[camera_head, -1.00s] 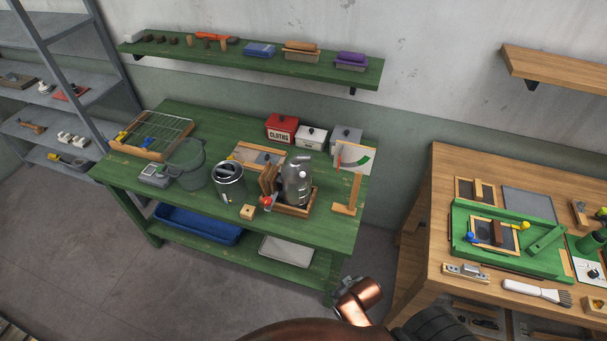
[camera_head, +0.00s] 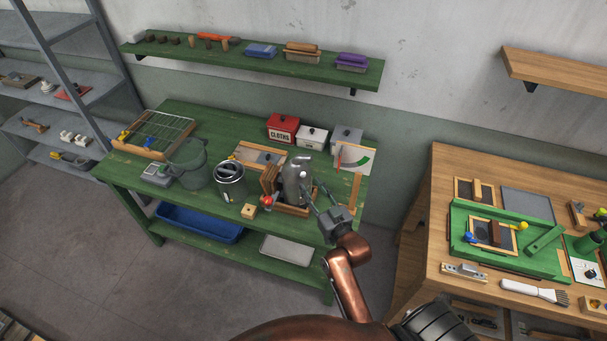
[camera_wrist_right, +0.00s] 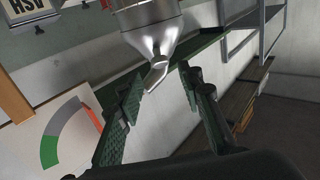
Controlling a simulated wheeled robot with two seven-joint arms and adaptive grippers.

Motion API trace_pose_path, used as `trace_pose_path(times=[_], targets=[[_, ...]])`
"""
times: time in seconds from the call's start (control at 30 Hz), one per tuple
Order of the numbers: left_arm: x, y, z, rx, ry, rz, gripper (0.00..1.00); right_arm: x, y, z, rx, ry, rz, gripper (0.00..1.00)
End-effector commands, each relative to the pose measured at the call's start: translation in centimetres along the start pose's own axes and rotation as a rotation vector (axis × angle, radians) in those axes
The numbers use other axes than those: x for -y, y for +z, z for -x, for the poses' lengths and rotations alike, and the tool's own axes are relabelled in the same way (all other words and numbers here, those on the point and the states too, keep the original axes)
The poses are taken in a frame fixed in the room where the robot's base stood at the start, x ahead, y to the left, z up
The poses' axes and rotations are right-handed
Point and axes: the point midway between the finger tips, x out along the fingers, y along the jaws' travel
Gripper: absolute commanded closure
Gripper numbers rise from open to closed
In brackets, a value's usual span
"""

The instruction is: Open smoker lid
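The smoker (camera_head: 296,178), a silver metal can with a conical lid and a spout, stands upright in a wooden holder (camera_head: 292,211) on the green bench. Its lid looks shut. My right gripper (camera_head: 317,192) is close to the smoker's right side, with its fingers spread. In the right wrist view the smoker's cone and spout (camera_wrist_right: 153,50) come down from the top edge. The open green-padded fingers of my right gripper (camera_wrist_right: 163,90) lie just below the spout tip, with nothing between them. My left gripper is not in view.
Red, white and grey boxes stand behind.

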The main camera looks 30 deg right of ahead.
Motion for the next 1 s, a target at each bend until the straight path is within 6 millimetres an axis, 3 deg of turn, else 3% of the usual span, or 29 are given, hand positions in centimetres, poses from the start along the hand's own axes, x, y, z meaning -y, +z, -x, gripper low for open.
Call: trace_pose_path(times=[0.4,0.8,1.0], targets=[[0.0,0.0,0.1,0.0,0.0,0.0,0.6,0.1,0.0,-6.1,0.002,-0.002,0.0,0.66],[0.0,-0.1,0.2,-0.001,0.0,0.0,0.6,0.1,0.1,-7.0,0.004,-0.002,0.0,0.66],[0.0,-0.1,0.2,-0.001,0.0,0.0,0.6,0.1,0.1,-7.0,0.004,-0.002,0.0,0.78]])
